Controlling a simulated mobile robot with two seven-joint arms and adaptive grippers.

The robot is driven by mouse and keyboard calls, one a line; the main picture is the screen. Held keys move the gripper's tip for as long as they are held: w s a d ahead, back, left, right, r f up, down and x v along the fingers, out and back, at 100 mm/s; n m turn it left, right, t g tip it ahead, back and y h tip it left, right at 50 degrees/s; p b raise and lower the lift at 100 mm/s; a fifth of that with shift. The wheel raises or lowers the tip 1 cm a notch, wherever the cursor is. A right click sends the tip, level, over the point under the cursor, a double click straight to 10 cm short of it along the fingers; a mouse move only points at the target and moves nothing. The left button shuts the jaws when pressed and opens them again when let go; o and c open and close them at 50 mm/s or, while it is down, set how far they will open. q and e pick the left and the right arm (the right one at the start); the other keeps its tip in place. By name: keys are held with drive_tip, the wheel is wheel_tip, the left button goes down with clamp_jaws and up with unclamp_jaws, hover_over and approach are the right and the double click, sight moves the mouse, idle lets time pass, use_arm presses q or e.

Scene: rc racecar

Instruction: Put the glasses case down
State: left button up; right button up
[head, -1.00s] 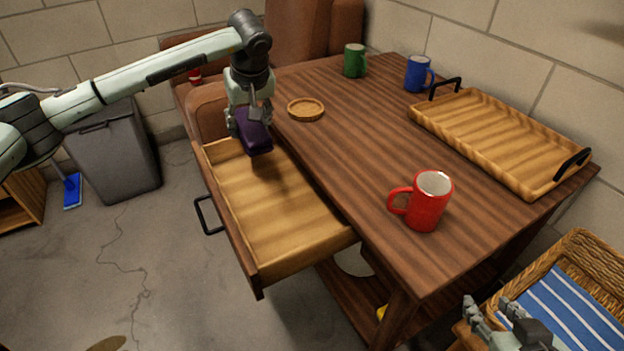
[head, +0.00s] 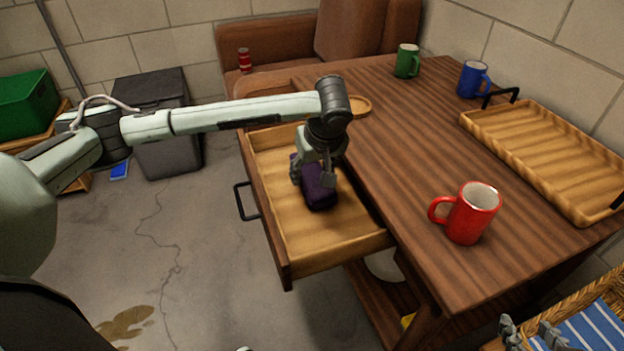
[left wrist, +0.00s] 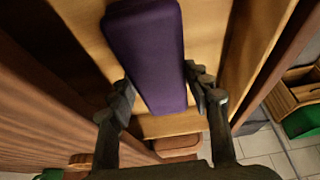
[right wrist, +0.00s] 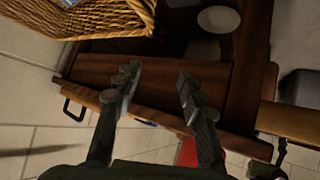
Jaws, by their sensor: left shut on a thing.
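A dark purple glasses case (head: 320,190) is at the open wooden drawer (head: 300,238), in its middle part. My left gripper (head: 314,180) is shut on the case from above. In the left wrist view, the case (left wrist: 147,50) lies between the two fingers (left wrist: 158,100), with the drawer floor behind it. I cannot tell whether the case touches the drawer floor. My right gripper (head: 532,335) is at the lower right of the head view, near the wicker basket. In the right wrist view, its fingers (right wrist: 158,85) are apart with nothing between them.
The table (head: 400,160) carries a red mug (head: 472,215), green mug (head: 407,62), blue mug (head: 473,80) and a wooden tray (head: 545,150) with black handles. A wicker basket (head: 575,310) stands at the lower right. The drawer's front part is empty.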

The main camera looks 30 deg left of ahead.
use_arm(q)
wheel_tip(320, 180, down, 3)
drive_tip(key=shift+r, duration=0.2)
use_arm(e)
drive_tip(key=shift+w+a+r, duration=0.2)
drive_tip(key=shift+a+r, duration=0.05)
drive_tip(key=shift+a, duration=0.2)
drive_tip(key=shift+w+a+r, duration=0.1)
drive_tip(key=shift+w+r, duration=0.05)
use_arm(q)
drive_tip(key=shift+f, duration=0.1)
drive_tip(key=o, duration=1.2)
use_arm(e)
drive_tip(key=shift+w+a+r+t, duration=0.15)
drive_tip(key=shift+r+t, duration=0.1)
drive_tip(key=shift+t, duration=0.05)
use_arm(q)
drive_tip(key=shift+r, duration=0.35)
drive_tip(key=v, duration=1.1)
drive_tip(key=shift+s+d+r+p, duration=0.15)
drive_tip(key=shift+r+p, duration=0.1)
drive_tip(key=shift+p, duration=0.05)
use_arm(e)
drive_tip(key=s+d+f+g, duration=0.2)
drive_tip(key=d+f, duration=0.1)
drive_tip(key=shift+s+h, duration=0.35)
drive_tip(key=shift+h, duration=0.05)
